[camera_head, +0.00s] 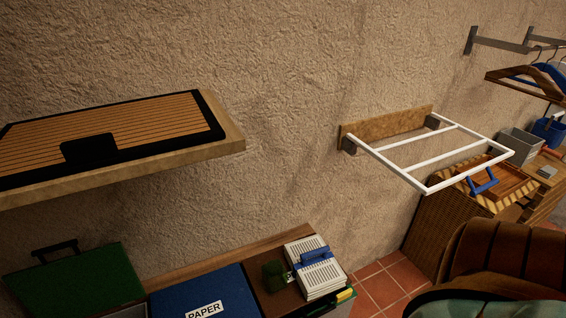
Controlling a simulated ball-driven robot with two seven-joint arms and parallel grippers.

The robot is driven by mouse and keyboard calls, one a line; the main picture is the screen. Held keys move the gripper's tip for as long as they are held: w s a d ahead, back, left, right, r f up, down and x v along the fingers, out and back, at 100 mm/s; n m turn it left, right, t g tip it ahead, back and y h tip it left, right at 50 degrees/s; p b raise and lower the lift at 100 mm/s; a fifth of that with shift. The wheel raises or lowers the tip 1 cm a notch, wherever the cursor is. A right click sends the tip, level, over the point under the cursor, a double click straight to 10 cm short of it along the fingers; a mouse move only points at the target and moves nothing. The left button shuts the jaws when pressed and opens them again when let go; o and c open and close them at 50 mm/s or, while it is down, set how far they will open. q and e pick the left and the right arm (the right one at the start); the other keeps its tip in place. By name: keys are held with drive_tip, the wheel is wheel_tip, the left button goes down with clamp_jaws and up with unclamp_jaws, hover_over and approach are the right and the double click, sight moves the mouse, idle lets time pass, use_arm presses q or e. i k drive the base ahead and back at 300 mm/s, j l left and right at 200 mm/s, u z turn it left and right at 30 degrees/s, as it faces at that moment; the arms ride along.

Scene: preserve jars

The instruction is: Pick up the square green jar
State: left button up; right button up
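I do not see a thing that is clearly a square green jar. A small dark green object (275,274) sits on the brown cabinet top at the bottom middle, beside a stack of white papers or books; it is too small and dark to tell what it is. Neither of my grippers is in view.
A wall shelf (190,153) holds a black-edged slatted board (150,120). A white wall rack (405,170) juts out at the right. Below are a green lidded box (75,280), a blue box labelled PAPER (195,288) and a brown armchair (500,255). Red floor tiles (380,288) are bare between.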

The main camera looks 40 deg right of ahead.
sight(274, 275)
drive_tip(key=k+l+z, duration=0.15)
drive_tip(key=z, duration=1.1)
